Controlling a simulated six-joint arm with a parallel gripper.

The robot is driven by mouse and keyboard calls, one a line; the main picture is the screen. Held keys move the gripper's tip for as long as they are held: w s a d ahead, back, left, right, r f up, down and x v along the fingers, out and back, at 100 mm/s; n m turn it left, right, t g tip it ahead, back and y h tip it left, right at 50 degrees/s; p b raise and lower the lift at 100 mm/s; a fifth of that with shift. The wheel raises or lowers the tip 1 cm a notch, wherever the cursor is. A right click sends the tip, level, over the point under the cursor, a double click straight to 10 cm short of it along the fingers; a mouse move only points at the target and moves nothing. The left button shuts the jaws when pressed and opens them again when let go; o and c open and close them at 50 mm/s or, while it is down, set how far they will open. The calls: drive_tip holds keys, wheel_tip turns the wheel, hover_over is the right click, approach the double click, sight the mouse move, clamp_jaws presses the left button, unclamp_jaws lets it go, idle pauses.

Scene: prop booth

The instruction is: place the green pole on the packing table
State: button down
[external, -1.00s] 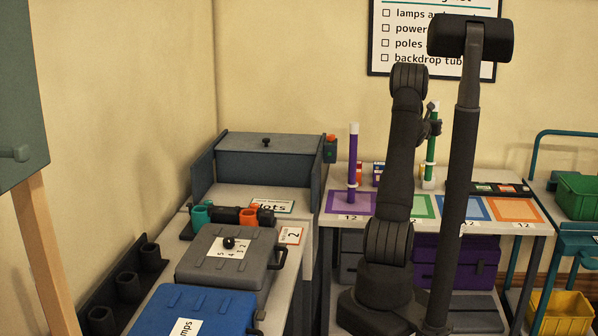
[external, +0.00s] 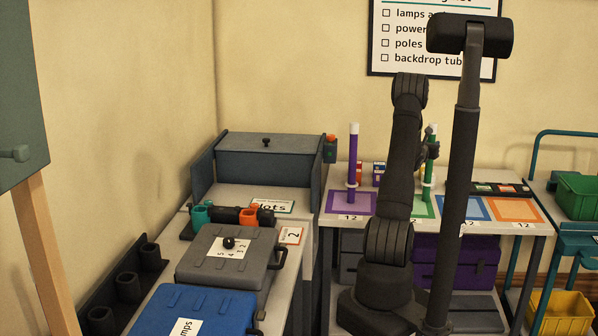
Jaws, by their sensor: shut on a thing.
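The green pole (external: 429,168) stands upright over the green-marked square (external: 421,208) on the packing table (external: 334,222). It has a white top and a white collar. My gripper (external: 432,151) is shut on its upper part and is partly hidden behind my arm. The pole's lower end is at the green square, but my arm covers part of it, so I cannot tell whether it touches the table.
A purple pole (external: 353,160) stands upright on the purple square, left of my arm. Blue (external: 474,208) and orange (external: 516,210) squares lie bare to the right. A dark tray (external: 502,189) is behind them. A trolley with a green bin (external: 580,193) stands at far right.

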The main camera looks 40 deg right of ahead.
drive_tip(key=c, duration=1.1)
unclamp_jaws()
approach(431, 136)
drive_tip(key=f, duration=0.3)
drive_tip(key=shift+a+f, duration=0.25)
drive_tip(key=shift+a, duration=0.05)
drive_tip(key=shift+d, duration=0.1)
drive_tip(key=r+x, duration=0.1)
drive_tip(key=x, duration=0.7)
drive_tip(key=r+x, duration=0.1)
drive_tip(key=x, duration=0.2)
drive_tip(key=shift+w+d+r, duration=0.15)
drive_tip(key=shift+d+r, duration=0.15)
drive_tip(key=shift+d, duration=0.05)
drive_tip(key=shift+r, duration=0.5)
